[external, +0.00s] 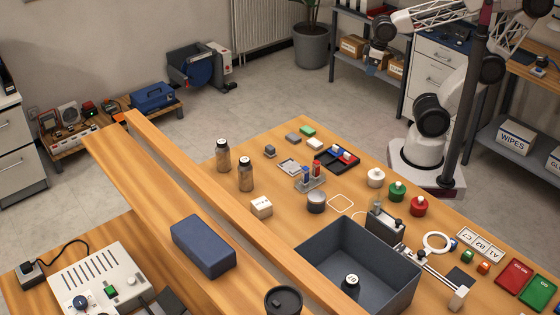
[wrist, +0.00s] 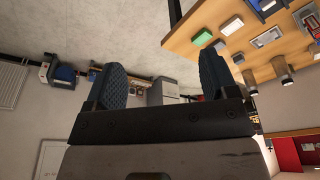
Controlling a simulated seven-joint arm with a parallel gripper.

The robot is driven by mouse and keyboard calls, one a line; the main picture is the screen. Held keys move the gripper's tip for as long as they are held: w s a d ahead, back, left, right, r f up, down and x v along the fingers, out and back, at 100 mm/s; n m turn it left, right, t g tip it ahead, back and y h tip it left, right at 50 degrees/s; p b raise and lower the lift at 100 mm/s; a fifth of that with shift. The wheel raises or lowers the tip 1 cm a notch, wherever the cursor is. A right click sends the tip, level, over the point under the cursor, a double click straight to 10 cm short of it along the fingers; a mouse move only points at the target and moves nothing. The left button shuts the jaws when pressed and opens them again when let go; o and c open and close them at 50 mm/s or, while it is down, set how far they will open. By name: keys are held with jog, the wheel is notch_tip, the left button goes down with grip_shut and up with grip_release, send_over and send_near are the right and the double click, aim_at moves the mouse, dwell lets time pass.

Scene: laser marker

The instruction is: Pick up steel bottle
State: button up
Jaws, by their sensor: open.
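I cannot tell for sure which is the steel bottle. They also seem to show at the right of the wrist view (wrist: 250,84), tilted by the camera. In the external view my gripper (external: 371,68) is raised beyond the bench, far from the bottles.
The grey bin (external: 325,247) stands at the bench front. A white cube (external: 261,207), a round metal jar (external: 316,202) and a small rack (external: 310,180) are near the bottles. Long wooden beams with a blue block (external: 203,247) run in front. Several coloured jars stand right.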

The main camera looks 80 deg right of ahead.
jog(key=shift+w, duration=0.15)
jog(key=shift+c, duration=0.4)
jog(key=w+a+n+t+y, duration=0.15)
jog(key=w+a+t, duration=0.4)
jog(key=w, duration=0.95)
jog(key=w+a+n+t+y, duration=0.1)
jog(key=w+a+n+t, duration=0.1)
jog(key=w+a, duration=0.9)
jog(key=w+a+f+n+y, duration=0.2)
jog(key=w+a+y, duration=0.1)
jog(key=a, duration=0.5)
jog(key=w+a+f+n+t+y, duration=0.1)
jog(key=w+a+f+n+y, duration=0.1)
jog(key=w+a, duration=0.4)
jog(key=w+a+f+n+y, duration=0.2)
jog(key=w+a+y, duration=0.3)
jog(key=a, duration=0.5)
jog(key=shift+a+f+t+y, duration=0.35)
jog(key=shift+f+y, duration=0.3)
jog(key=shift+f, duration=0.15)
jog(key=shift+n, duration=0.25)
